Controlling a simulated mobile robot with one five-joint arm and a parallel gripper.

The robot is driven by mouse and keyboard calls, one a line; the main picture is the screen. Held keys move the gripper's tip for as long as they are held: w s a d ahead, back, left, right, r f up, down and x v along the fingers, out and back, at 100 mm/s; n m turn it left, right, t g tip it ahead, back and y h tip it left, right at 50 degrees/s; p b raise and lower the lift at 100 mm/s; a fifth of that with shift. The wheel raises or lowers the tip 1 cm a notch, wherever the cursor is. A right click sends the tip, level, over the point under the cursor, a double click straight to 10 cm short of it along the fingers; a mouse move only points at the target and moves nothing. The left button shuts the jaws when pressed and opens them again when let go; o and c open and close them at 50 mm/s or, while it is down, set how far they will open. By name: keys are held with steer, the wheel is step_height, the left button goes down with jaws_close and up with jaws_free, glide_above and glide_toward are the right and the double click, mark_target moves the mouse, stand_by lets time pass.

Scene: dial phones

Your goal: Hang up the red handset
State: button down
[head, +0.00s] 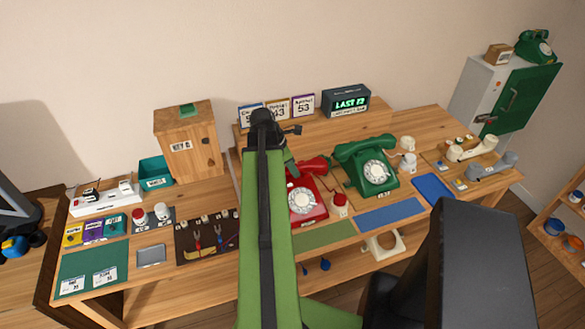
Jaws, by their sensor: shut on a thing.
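The red dial phone (307,203) stands on the wooden table, just right of my green arm, which covers its left side. The red handset (313,166) is at the back of the phone, its right end showing and its left part hidden by my arm. My gripper (292,169) is at the handset's left part and shut on it. The fingertips are mostly hidden. I cannot tell whether the handset touches the cradle or is held just above it.
A green dial phone (367,169) stands close on the right. Sign cards (303,104) and a lit display box (346,101) stand behind. A wooden box (187,142) is on the left. A blue mat (391,215) is bare.

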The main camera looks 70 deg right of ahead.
steer(key=c, duration=1)
jaws_free()
steer(key=p+v, duration=1.6)
steer(key=v, duration=0.1)
steer(key=shift+a+r, duration=0.1)
steer(key=shift+r, duration=0.15)
